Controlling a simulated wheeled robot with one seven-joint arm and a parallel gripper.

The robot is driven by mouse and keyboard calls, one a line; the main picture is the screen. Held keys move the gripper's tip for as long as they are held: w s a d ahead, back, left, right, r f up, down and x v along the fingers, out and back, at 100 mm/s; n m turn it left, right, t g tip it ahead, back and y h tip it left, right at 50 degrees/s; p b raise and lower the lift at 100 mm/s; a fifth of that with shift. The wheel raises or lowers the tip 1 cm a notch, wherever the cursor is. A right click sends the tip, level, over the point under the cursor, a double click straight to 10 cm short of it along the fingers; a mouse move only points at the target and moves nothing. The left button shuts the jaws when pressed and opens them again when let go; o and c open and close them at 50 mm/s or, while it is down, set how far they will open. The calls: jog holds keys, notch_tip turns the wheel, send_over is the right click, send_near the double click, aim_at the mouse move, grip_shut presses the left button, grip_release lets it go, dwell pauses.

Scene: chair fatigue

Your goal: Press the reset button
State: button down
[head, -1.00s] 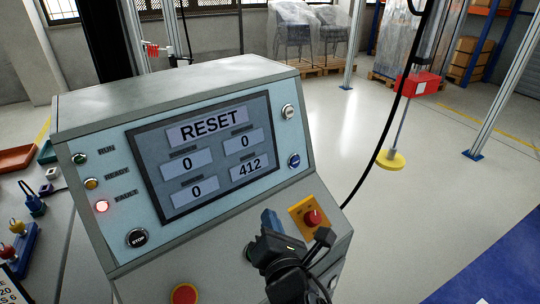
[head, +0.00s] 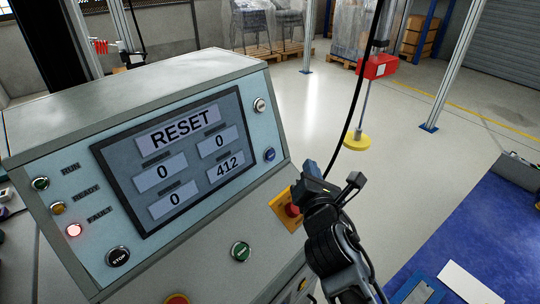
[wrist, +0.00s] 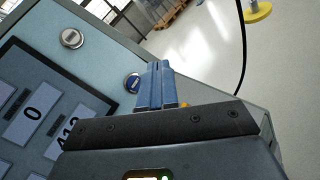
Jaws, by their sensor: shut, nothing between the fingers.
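The control console has a grey screen (head: 175,162) reading RESET, with boxes showing 0, 0, 0 and 412. A blue button (head: 270,154) sits at the screen's lower right; its label is too small to read in the head view. The blue button also shows in the wrist view (wrist: 132,83), just left of my fingertips. My gripper (head: 308,168) is shut and empty, with its blue fingers (wrist: 155,68) together. It is right of the blue button in the head view, apart from it in the picture; the depth gap is unclear.
A white button (head: 260,105) is above the blue one. A black STOP button (head: 118,256), lit red FAULT lamp (head: 74,230) and green button (head: 241,251) are on the console. My gripper partly covers a red knob (head: 292,209) on a yellow plate. A black cable (head: 357,110) hangs behind.

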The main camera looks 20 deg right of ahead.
aim_at(271, 155)
jog(key=shift+w+a+f+b, duration=0.35)
jog(key=shift+w+a+b, duration=0.35)
jog(key=shift+w+b, duration=0.4)
jog(key=shift+w+a+f+b, duration=0.4)
jog(key=shift+w+a+b, duration=0.4)
jog(key=shift+w, duration=0.55)
jog(key=shift+w+a+f+b, duration=0.35)
jog(key=shift+w+a+b, duration=0.25)
jog(key=shift+w+b, duration=0.55)
jog(key=shift+w, duration=0.1)
jog(key=shift+w+a+f, duration=0.1)
jog(key=shift+w+a, duration=0.1)
jog(key=shift+w, duration=0.05)
jog(key=shift+w+a, duration=0.2)
jog(key=shift+w, duration=0.15)
jog(key=shift+s, duration=0.1)
jog(key=shift+s+d+p, duration=0.4)
jog(key=shift+s+p, duration=0.2)
jog(key=shift+p, duration=0.2)
